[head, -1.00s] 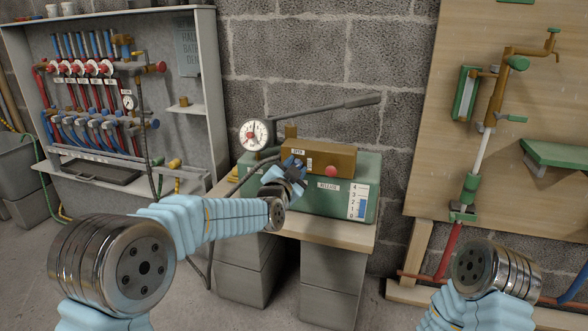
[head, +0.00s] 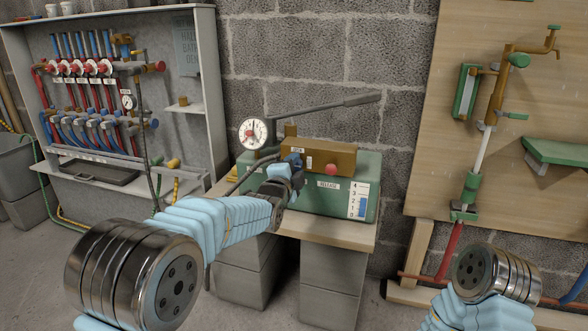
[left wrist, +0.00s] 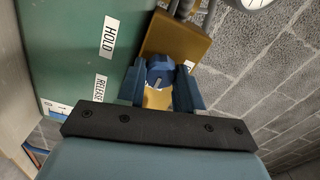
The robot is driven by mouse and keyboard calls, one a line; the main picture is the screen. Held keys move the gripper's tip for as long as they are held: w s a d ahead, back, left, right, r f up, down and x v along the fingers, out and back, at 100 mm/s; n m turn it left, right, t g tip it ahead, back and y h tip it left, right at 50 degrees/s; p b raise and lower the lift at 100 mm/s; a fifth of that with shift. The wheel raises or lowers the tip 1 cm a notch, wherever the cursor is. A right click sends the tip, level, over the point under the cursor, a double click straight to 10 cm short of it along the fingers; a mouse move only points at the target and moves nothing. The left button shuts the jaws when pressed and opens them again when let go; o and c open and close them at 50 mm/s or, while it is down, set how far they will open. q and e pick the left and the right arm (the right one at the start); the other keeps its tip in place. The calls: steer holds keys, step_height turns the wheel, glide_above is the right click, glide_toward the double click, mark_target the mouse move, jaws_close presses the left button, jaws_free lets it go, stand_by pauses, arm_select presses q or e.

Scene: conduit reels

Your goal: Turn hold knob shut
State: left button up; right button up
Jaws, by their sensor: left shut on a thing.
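The green test pump (head: 345,203) stands on a small bench with a brown valve block (head: 340,158) on top. My left gripper (head: 294,163) is at the left end of the block's front. In the left wrist view a blue knob (left wrist: 159,70) with a pale mark sits between the fingertips of my left gripper (left wrist: 159,88), which is shut on it. The green body bears a HOLD label (left wrist: 108,37) and a RELEASE label (left wrist: 99,88). A red knob (head: 331,169) is to the right of the gripper. My right gripper is out of the picture.
A round gauge (head: 253,133) stands left of the block. A long grey lever (head: 345,105) reaches right above it. A manifold cabinet (head: 215,110) is at the left and a pipe board (head: 450,150) at the right. Block wall is behind.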

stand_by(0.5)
arm_select(q)
steer(key=o, duration=1)
steer(key=shift+o, duration=0.2)
steer(key=shift+s, duration=0.1)
steer(key=v, duration=1.3)
steer(key=shift+s+p, duration=0.25)
steer(key=shift+p, duration=0.1)
steer(key=shift+a, duration=0.1)
